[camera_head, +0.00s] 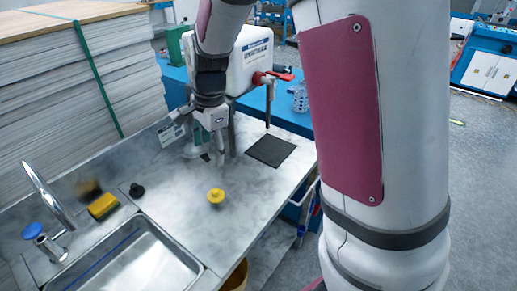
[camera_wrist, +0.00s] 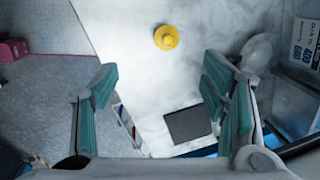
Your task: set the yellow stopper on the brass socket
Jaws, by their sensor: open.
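The yellow stopper (camera_head: 216,196), a small round knobbed piece, stands on the grey marbled counter. It also shows in the wrist view (camera_wrist: 166,37), at the top middle beyond my fingertips. My gripper (camera_head: 213,158) is open and empty above the counter, behind the stopper and apart from it. Its two teal-padded fingers are spread wide in the wrist view (camera_wrist: 160,85). I cannot make out a brass socket in either view.
A dark square mat (camera_head: 270,151) lies right of my gripper. A sink (camera_head: 130,262), faucet (camera_head: 50,200), yellow sponge (camera_head: 103,206) and small black piece (camera_head: 136,190) are at left. A white container (camera_head: 248,62) stands behind. The counter around the stopper is clear.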

